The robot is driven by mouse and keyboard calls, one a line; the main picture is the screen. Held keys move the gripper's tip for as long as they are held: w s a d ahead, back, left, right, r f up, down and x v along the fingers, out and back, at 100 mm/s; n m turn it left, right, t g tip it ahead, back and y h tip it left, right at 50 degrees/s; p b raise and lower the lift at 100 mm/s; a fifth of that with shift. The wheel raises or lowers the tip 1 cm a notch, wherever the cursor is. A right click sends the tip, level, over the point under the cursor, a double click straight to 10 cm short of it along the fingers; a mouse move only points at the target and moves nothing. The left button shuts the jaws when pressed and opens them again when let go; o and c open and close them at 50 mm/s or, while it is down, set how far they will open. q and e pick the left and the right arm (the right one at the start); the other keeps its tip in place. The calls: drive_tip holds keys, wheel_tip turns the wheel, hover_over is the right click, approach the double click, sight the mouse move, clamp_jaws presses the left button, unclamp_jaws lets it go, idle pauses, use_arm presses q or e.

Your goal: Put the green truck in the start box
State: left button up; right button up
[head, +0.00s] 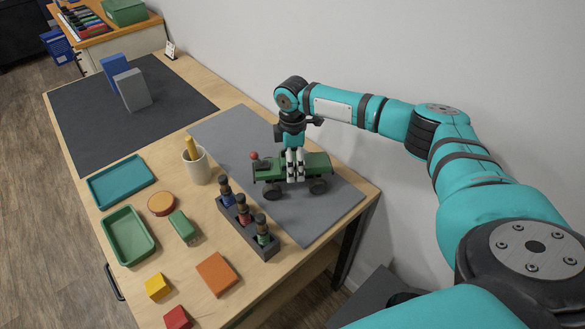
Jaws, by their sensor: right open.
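The green truck (317,162), with dark wheels, stands upright on the grey mat (325,206) at the right part of the table. My right gripper (295,179) points down at the middle of the truck, its pale fingertips in front of or over the truck's body. It is open; whether the fingers touch the truck I cannot tell. The gripper hides part of the truck's middle. A small red ball (254,156) shows at the truck's left end. No area is clearly recognisable as the start box. My left gripper is out of view.
A cup (197,167), a teal tray (121,181), a green tray (129,236) and several blocks lie left. Two upright blocks (133,90) stand on the dark mat (80,130). A wall runs behind.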

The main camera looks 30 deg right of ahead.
drive_tip(key=shift+f, duration=0.3)
drive_tip(key=shift+r, duration=0.1)
drive_tip(key=c, duration=1.8)
